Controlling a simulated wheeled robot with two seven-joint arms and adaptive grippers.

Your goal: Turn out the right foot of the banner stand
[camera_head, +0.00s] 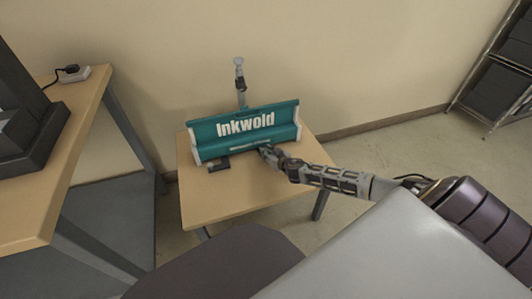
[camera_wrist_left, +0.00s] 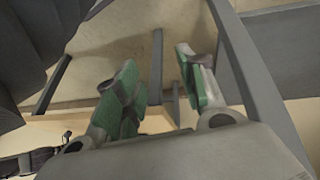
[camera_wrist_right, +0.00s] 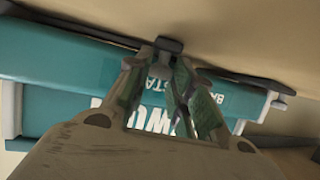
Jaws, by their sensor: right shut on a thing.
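The teal banner stand (camera_head: 246,128), lettered "Inkwold", rests on a small wooden table. Its dark left foot (camera_head: 219,164) juts out from the base toward the front. My right gripper (camera_head: 266,152) is at the front of the base, right of that foot. In the right wrist view its fingers are closed around the dark end of the right foot (camera_wrist_right: 168,44). The fingers hide part of the foot, so its exact angle cannot be told. My left gripper (camera_wrist_left: 157,65) is open and empty in the left wrist view, away from the stand; it does not show in the head view.
The small wooden table (camera_head: 215,206) has bare top in front of the stand. A larger wooden desk (camera_head: 35,205) with a dark device (camera_head: 32,125) stands at the left. A grey post with a pale top (camera_head: 239,72) rises behind the stand. A metal shelf (camera_head: 495,85) stands at the far right.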

